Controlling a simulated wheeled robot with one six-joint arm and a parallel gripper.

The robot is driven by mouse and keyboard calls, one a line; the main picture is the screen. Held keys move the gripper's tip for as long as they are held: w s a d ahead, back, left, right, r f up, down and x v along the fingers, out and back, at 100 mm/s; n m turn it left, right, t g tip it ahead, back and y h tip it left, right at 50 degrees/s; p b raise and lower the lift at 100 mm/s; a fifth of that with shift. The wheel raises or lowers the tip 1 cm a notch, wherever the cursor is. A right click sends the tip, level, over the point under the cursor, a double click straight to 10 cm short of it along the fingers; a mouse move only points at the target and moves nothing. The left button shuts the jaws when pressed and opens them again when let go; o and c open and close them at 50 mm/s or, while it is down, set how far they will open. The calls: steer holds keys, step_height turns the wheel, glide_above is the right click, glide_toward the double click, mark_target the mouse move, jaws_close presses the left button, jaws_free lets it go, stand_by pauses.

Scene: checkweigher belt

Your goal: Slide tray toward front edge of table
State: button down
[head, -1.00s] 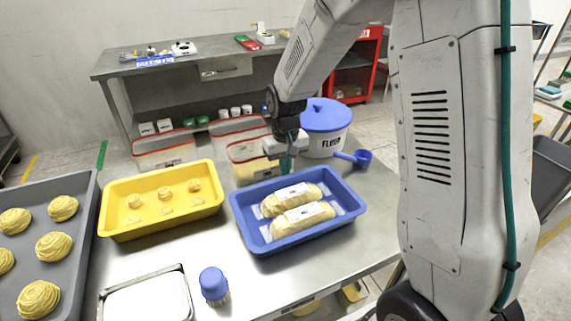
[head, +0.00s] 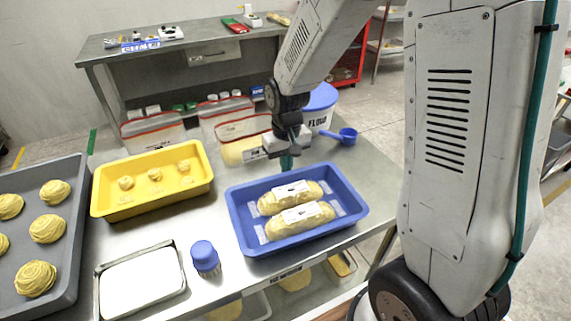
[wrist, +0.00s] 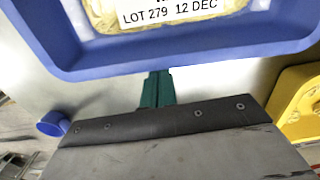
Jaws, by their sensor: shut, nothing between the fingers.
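The blue tray (head: 350,213) lies flat on the steel table (head: 225,268), close to the table's front edge. It holds two wrapped loaves (head: 298,216) with white labels. My gripper (head: 287,162) points down at the tray's far side, its green fingertips shut and empty. In the wrist view the shut green fingers (wrist: 157,90) are just outside the blue tray wall (wrist: 190,52). A label there reads LOT 279 12 DEC. I cannot tell whether the fingers touch the wall.
A yellow tray (head: 112,213) with small dough pieces stands left of the blue tray. A grey tray (head: 75,225) of buns, a metal pan (head: 100,291) and a blue-capped brush (head: 205,258) are nearer. A flour bucket (head: 321,98), blue scoop (head: 345,137) and red-rimmed containers (head: 243,131) stand behind.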

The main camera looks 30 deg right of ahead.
step_height(320, 180, up, 10)
steer(key=s+r, duration=0.4)
steer(key=s, duration=0.8)
steer(key=s+r+t, duration=0.1)
steer(key=s+r, duration=0.4)
steer(key=s, duration=0.7)
steer(key=shift+s+d+r, duration=0.15)
steer(key=shift+d, duration=0.15)
